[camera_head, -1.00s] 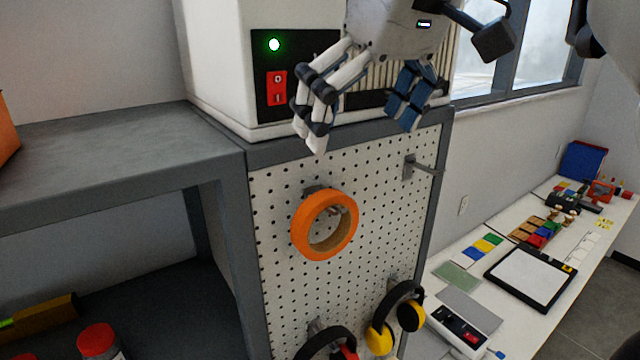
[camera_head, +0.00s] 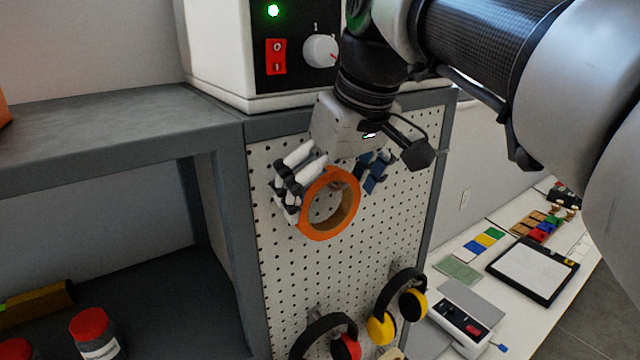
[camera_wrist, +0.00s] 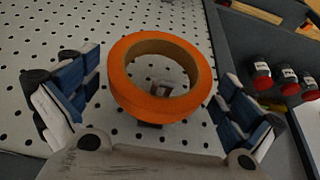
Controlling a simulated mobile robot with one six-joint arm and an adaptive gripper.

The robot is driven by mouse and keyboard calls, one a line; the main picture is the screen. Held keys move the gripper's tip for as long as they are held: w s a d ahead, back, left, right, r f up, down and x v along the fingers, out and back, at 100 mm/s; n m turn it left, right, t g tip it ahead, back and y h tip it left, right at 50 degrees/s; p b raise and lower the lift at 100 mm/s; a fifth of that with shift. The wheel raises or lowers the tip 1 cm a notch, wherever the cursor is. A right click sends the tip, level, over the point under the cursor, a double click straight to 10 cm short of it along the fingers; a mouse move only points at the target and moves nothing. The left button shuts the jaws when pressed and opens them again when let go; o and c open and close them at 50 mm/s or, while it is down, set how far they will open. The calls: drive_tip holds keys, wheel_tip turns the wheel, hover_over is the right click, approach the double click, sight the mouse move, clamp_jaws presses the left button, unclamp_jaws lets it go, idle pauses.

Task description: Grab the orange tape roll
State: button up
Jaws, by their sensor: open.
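The orange tape roll (camera_head: 310,226) hangs on the white pegboard (camera_head: 262,255), on the side of the grey bench. In the wrist view the roll (camera_wrist: 127,92) sits between the two spread fingers, and a grey hook shows through its hole. My gripper (camera_head: 327,184) is open, reaching down over the roll's upper part. Its left finger (camera_head: 290,185) overlaps the roll's left side in the head view, and its blue-padded finger (camera_head: 376,171) is on the right, partly behind. The wrist view shows a gap between the roll and each finger; I cannot make out any contact.
Two pairs of earmuffs, one yellow (camera_head: 381,329) and one red (camera_head: 347,347), hang below on the pegboard. A white machine (camera_head: 215,50) stands above. Red-capped jars (camera_head: 90,325) sit on the lower shelf at left. A white table (camera_head: 480,275) with several items is at right.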

drive_tip(key=shift+w+a+f, duration=0.15)
drive_tip(key=shift+w+f, duration=0.1)
drive_tip(key=shift+f, duration=0.3)
drive_tip(key=shift+c, duration=0.6)
drive_tip(key=c, duration=0.7)
drive_tip(key=shift+r, duration=0.1)
drive_tip(key=shift+c, duration=0.2)
